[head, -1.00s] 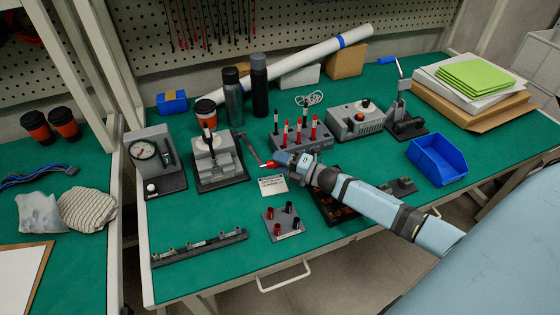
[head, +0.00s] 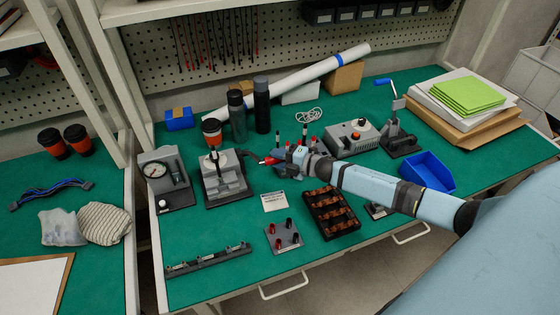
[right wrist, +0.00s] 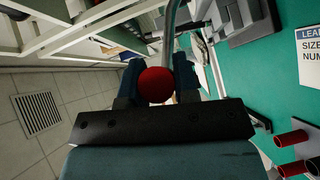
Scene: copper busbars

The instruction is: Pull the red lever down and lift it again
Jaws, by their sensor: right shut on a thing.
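The grey press (head: 224,180) stands on the bench, left of centre in the head view. A thin lever arm reaches out from its right side, sloping slightly down to a red knob (head: 265,160). My right gripper (head: 268,161) comes in from the right and is shut on this red knob. In the right wrist view the round red knob (right wrist: 156,85) sits between the two dark fingers, with the grey lever rod (right wrist: 172,25) running up from behind it. My left gripper is not in view.
An orange-black cup (head: 212,131) and dark bottles (head: 262,105) stand behind the press. A gauge box (head: 165,178) is at its left. A white label card (head: 275,201), a red-and-black terminal plate (head: 284,237) and a tray of copper pieces (head: 331,213) lie in front of my right arm.

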